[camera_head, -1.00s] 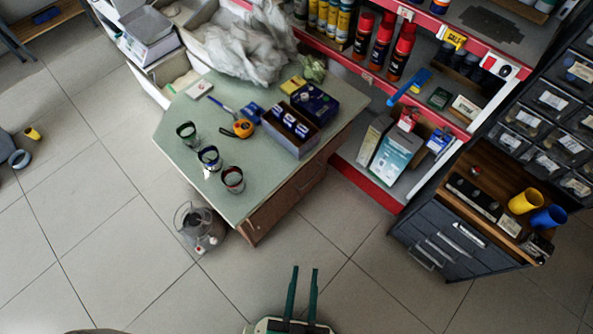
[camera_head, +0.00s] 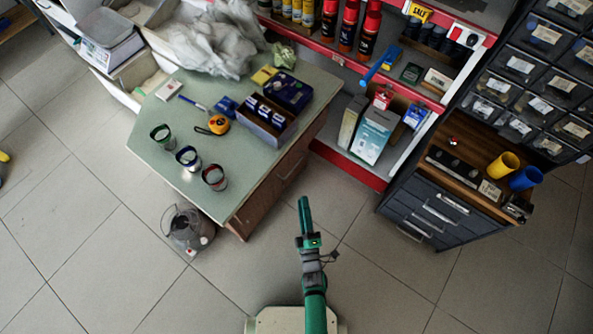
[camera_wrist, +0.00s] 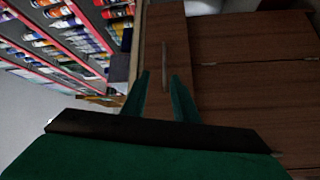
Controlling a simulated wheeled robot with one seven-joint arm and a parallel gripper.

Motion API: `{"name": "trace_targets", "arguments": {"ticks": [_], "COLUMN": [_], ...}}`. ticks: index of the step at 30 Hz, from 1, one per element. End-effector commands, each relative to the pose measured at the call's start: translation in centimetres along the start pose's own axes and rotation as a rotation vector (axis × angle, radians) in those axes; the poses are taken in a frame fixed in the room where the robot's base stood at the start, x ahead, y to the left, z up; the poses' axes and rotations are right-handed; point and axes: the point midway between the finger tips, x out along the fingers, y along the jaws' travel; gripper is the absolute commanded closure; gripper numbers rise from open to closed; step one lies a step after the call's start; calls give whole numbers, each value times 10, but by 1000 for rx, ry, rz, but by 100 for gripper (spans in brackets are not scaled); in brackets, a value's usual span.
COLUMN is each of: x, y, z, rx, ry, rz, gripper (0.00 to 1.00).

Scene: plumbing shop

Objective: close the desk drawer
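The desk (camera_head: 225,100) has a pale green top and a brown wooden side facing right in the head view. In the wrist view, a brown wooden drawer front (camera_wrist: 178,40) with a slim bar handle (camera_wrist: 165,62) lies ahead of the fingers. It runs beside wider brown panels (camera_wrist: 250,80); how far the drawer stands out is unclear.
Red-edged shelves (camera_head: 350,170) stand behind the desk. A dark drawer cabinet (camera_head: 440,215) stands to the right. A grey container (camera_head: 190,230) is on the floor by the desk's near corner. Cups and boxes stand on the desk. Tiled floor between desk and cabinet is clear.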

Motion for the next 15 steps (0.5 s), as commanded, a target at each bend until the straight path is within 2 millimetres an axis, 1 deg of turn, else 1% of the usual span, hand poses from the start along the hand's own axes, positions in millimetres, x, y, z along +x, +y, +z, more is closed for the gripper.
{"name": "trace_targets", "arguments": {"ticks": [1,3,5,11,15], "x": [11,21,26,41,61], "y": [-6,-10,-13,-15,-14], "z": [0,0,0,-1,-2], "rx": [-32,-72,-95,-119,-118], "ry": [7,13,17,22,22], "rz": [8,18,23,30,32], "gripper": [74,74,74,74,74]}}
